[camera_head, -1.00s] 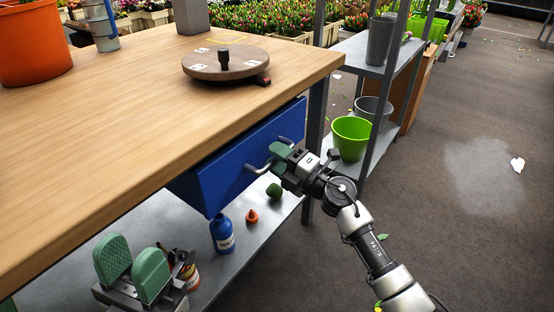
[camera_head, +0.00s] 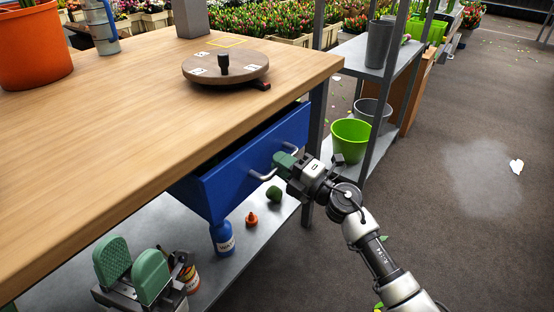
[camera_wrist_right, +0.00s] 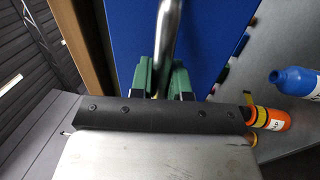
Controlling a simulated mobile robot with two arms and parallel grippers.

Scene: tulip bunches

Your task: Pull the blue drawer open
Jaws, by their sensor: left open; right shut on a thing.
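The blue drawer (camera_head: 246,162) hangs under the wooden workbench and stands partly out, with a dark gap along its top edge. In the right wrist view the green fingers (camera_wrist_right: 164,80) sit on both sides of the metal bar (camera_wrist_right: 168,40) in front of the blue front. My left gripper (camera_head: 132,268), with green pads apart, is open and empty at the lower left.
The wooden workbench (camera_head: 120,110) carries a round turntable (camera_head: 225,66) and an orange pot (camera_head: 35,45). A blue bottle (camera_head: 222,238), an orange-capped bottle (camera_head: 251,220) and a green object (camera_head: 274,194) stand on the lower shelf. A rack with a lime pot (camera_head: 350,140) is right of the drawer.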

